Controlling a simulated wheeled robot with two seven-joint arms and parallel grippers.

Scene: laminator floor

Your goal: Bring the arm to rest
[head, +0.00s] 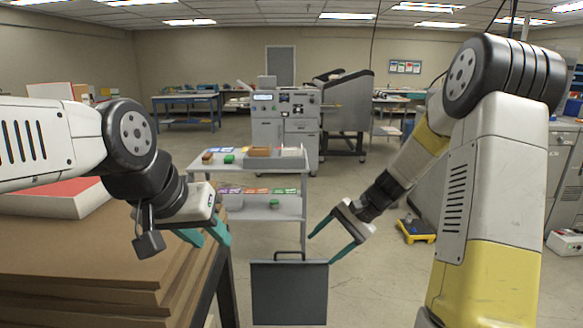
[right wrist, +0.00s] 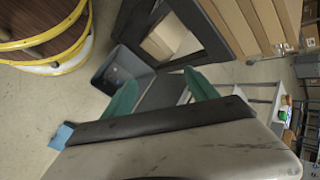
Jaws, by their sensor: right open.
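My right arm reaches down from the right in the head view. Its gripper (head: 321,249) has two teal fingers spread apart with nothing between them, in the air beside the grey cart (head: 258,222). In the right wrist view the fingers (right wrist: 160,78) are also apart, with grey surfaces beyond them. My left arm comes in from the left. Its gripper (head: 214,242) hangs by the right edge of the stacked brown boards (head: 95,262), with its teal fingers apart and nothing seen held.
A dark grey panel with a black handle (head: 289,293) stands low in front, below the right gripper. Small colored items lie on the cart's shelves. A yellow-edged floor unit (head: 416,229) is at right. A large machine (head: 285,118) stands behind. Open floor lies between.

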